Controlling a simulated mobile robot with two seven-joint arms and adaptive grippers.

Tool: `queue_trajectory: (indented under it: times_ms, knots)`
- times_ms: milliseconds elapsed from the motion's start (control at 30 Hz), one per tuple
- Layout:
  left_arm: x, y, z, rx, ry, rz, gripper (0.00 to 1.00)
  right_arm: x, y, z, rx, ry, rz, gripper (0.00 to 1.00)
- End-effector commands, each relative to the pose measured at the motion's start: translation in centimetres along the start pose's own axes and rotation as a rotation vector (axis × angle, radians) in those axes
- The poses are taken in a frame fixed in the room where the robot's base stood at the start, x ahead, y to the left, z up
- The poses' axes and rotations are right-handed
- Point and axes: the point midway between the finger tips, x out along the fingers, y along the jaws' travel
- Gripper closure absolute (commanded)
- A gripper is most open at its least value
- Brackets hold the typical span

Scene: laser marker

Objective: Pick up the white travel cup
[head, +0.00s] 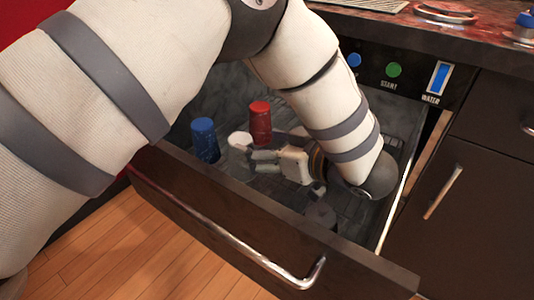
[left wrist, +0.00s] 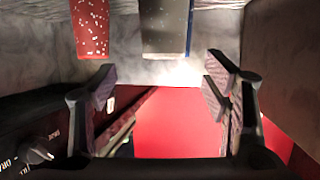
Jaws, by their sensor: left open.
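My left gripper (head: 255,160) reaches into the open drawer, pointing left. In the left wrist view its two fingers (left wrist: 162,85) are spread wide with nothing between them. A pale shape, apparently the white travel cup (head: 240,139), shows just beyond the fingertips; its lower part is hard to make out. In the left wrist view the cup looks greyish (left wrist: 165,25), at the top middle, ahead of the fingers and apart from them. My right gripper is not in view.
A red cup (head: 260,122) and a blue cup (head: 204,140) stand in the drawer near the pale cup. The red cup also shows in the left wrist view (left wrist: 89,28). The drawer front (head: 230,215) bounds the near side.

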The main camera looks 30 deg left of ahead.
Motion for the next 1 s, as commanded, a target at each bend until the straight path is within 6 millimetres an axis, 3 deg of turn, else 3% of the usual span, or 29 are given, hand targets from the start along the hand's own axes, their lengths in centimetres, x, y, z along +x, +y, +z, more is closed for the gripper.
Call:
queue_trajectory:
  times_ms: [33,367,567,767,1000]
  knots:
    - [0.3,0.0,0.8,0.005,-0.001,-0.002,0.31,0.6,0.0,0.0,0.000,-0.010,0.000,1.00]
    - [3.8,-0.2,0.8,0.003,-0.001,-0.003,0.31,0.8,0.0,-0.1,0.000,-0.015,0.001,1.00]
    - [7.5,-0.3,1.0,0.002,-0.002,-0.002,0.31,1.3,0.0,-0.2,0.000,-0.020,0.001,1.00]
    - [7.7,-0.3,0.9,0.002,-0.001,0.002,0.31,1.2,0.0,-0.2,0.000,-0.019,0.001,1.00]
    - [7.7,-0.3,0.9,0.002,-0.001,0.001,0.85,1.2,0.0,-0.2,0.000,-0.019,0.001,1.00]
